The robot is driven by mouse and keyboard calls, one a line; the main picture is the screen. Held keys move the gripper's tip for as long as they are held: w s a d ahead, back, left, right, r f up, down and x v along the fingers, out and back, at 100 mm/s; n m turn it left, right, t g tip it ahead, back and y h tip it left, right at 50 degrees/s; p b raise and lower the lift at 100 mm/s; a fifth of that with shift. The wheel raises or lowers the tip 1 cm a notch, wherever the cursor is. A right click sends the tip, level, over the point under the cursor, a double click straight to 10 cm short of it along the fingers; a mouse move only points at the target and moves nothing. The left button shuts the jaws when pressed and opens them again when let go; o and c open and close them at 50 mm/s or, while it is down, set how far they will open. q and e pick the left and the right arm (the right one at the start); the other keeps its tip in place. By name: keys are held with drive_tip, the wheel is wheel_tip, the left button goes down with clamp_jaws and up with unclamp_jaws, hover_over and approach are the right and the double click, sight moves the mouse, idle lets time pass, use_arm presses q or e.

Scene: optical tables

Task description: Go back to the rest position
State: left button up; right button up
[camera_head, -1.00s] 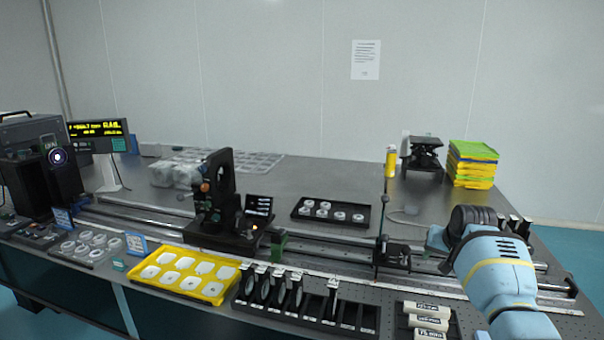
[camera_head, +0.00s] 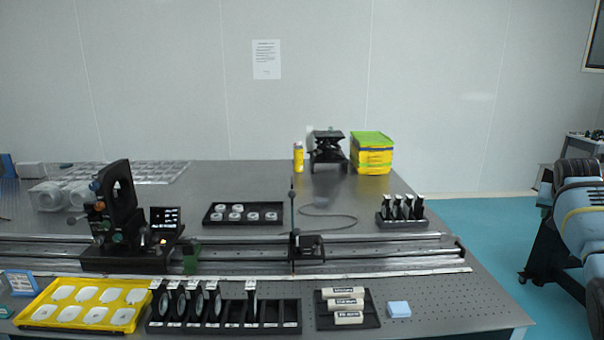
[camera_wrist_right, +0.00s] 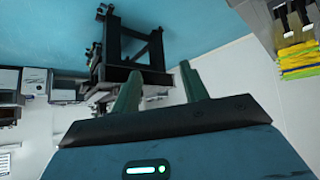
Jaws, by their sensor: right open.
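My right arm shows at the right edge of the head view, off the table's right end; its fingers do not show there. In the right wrist view my right gripper (camera_wrist_right: 158,88) has its two greenish fingers apart with nothing between them. Beyond the fingers are blue floor and a black frame stand (camera_wrist_right: 128,42). My left gripper is in neither view. The optical table (camera_head: 250,185) stands ahead with its gear on it, clear of my right arm.
On the table are a rail with a black mount (camera_head: 122,215), a yellow tray (camera_head: 50,312), a lens rack (camera_head: 225,312), a tray of white rings (camera_head: 243,214) and stacked yellow-green trays (camera_head: 371,153). Blue floor (camera_head: 480,225) lies open between the table and my right arm.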

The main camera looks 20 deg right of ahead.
drive_tip(key=a+f+n+t+h, duration=0.1)
drive_tip(key=a+f+n+h, duration=0.15)
drive_tip(key=f+n, duration=0.35)
drive_tip(key=a+f+n+t+h, duration=0.1)
drive_tip(key=a+f+n+t, duration=0.2)
drive_tip(key=f, duration=0.6)
drive_tip(key=s+a+f+n+t+y, duration=0.1)
drive_tip(key=s+a+f+n+y, duration=0.3)
drive_tip(key=a+f, duration=0.5)
drive_tip(key=s+a+f+n+y, duration=0.2)
drive_tip(key=s+a+f+n, duration=0.25)
drive_tip(key=a+f, duration=0.45)
drive_tip(key=s+a+f+n+g+y, duration=0.1)
drive_tip(key=s+a+f+n+y, duration=0.25)
drive_tip(key=s+a, duration=0.7)
drive_tip(key=s+a+f+n+g+y, duration=0.1)
drive_tip(key=s+a+f+n+y, duration=0.2)
drive_tip(key=s+a, duration=0.75)
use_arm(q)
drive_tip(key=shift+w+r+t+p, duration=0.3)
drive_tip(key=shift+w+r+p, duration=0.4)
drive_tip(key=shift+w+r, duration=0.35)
use_arm(e)
drive_tip(key=s+a+f+m+t, duration=0.1)
drive_tip(key=a+m, duration=0.9)
drive_tip(key=a, duration=0.8)
drive_tip(key=shift+s+f+m+t, duration=0.3)
drive_tip(key=shift+s+f+t, duration=0.05)
drive_tip(key=shift+f+t, duration=0.05)
